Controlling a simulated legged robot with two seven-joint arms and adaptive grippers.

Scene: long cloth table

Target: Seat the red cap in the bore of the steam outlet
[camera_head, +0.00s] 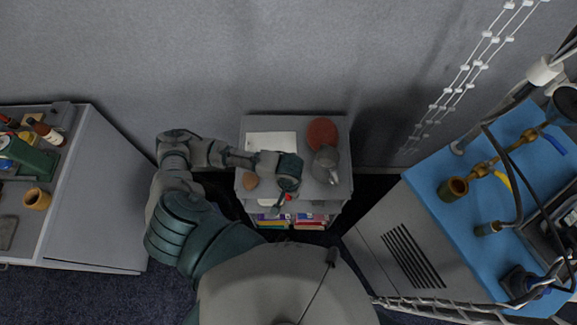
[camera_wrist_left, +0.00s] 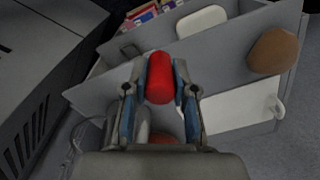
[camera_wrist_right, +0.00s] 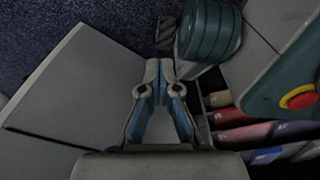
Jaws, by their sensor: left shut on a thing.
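The red cap (camera_head: 289,197) is in my left gripper (camera_head: 283,201), over the front of the small grey cabinet. In the left wrist view the red cap (camera_wrist_left: 159,78) sits between the two blue-padded fingers. I cannot tell which is the steam outlet. My left gripper is well to the left of both. My right gripper (camera_wrist_right: 161,84) shows only in its wrist view, with its fingertips together and nothing visible between them.
The grey cabinet (camera_head: 246,128) bears a white sheet (camera_head: 271,143), a red round thing (camera_head: 322,133), a grey jug-like thing (camera_head: 326,164) and a brown piece (camera_head: 250,181). A cluttered side table (camera_head: 110,190) stands left. Black hoses (camera_head: 505,165) cross the blue top (camera_head: 425,178).

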